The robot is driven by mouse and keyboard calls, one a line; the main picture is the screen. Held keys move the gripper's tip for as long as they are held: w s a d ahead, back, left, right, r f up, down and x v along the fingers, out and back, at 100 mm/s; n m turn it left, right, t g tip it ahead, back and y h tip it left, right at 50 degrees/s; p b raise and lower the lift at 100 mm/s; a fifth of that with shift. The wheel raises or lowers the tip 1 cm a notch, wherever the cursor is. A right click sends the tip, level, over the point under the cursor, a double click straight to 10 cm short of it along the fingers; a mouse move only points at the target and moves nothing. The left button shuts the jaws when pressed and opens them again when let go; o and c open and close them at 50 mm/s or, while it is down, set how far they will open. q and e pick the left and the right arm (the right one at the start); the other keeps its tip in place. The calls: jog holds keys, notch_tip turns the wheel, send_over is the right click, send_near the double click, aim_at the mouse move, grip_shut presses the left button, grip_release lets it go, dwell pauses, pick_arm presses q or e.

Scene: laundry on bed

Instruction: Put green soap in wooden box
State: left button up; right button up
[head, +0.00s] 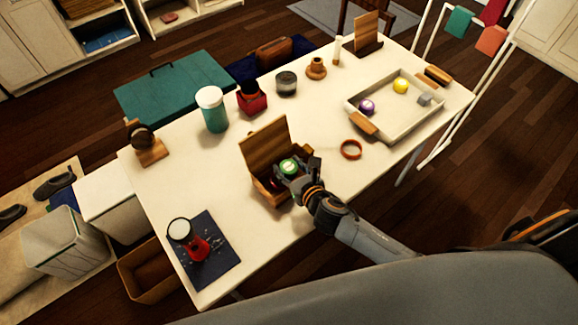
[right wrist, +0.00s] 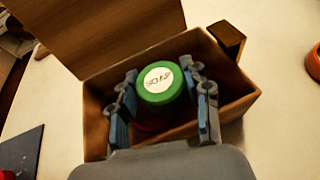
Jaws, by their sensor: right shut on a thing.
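The green soap (head: 289,166) is a round green piece with a pale label reading "SOAP" in the right wrist view (right wrist: 160,83). The wooden box (head: 262,187) stands on the white table with its lid raised at the back; its wall also shows in the right wrist view (right wrist: 236,100). My right gripper (head: 287,173) is shut on the green soap, one finger on each side, over the box opening. In the right wrist view my right gripper (right wrist: 160,100) hides part of the box inside. Something red shows just below the soap. My left gripper is not in view.
A brown ring (head: 351,149) lies right of the box. A tray (head: 408,128) with several small items stands further right. A teal jar (head: 212,110) and red container (head: 252,98) stand behind the box. A dark mat (head: 207,262) lies front left.

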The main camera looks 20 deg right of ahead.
jog(key=shift+f, duration=0.4)
jog(key=o, duration=1.2)
jog(key=shift+s+f, duration=0.1)
jog(key=shift+s, duration=0.05)
jog(key=shift+c, duration=0.2)
jog(key=r+v, duration=0.1)
jog(key=v, duration=1.1)
jog(key=shift+r, duration=0.2)
